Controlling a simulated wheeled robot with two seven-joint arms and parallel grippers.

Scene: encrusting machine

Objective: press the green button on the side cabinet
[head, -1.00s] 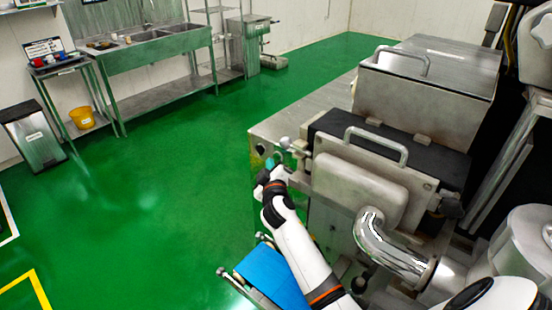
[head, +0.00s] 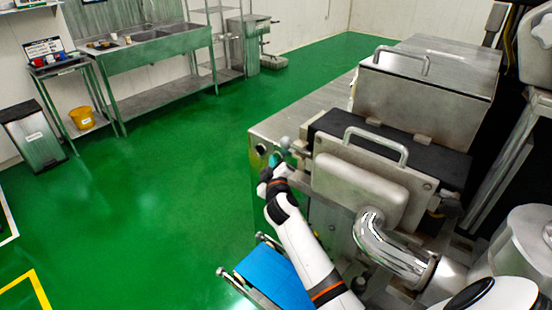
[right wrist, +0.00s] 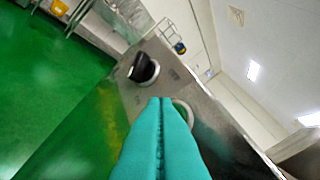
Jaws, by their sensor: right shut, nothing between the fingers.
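The side cabinet (head: 256,135) is a grey metal box at the near end of the machine; its panel (right wrist: 215,115) fills the middle of the right wrist view. A round button with a pale rim and green inside (right wrist: 185,110) shows just right of my fingertips, partly covered by them. A black knob (right wrist: 144,68) sits up and left of it. My right gripper (head: 275,159) has teal fingers, shut and empty, pointing at the panel; the fingertips (right wrist: 160,100) overlap the button's left edge. I cannot tell whether they touch it. My left gripper is not in view.
The steel machine with handled lids (head: 360,185) stands right of my right gripper. A blue conveyor belt (head: 275,280) lies below my forearm. Open green floor (head: 150,200) spreads to the left. A sink bench (head: 150,55) stands far back.

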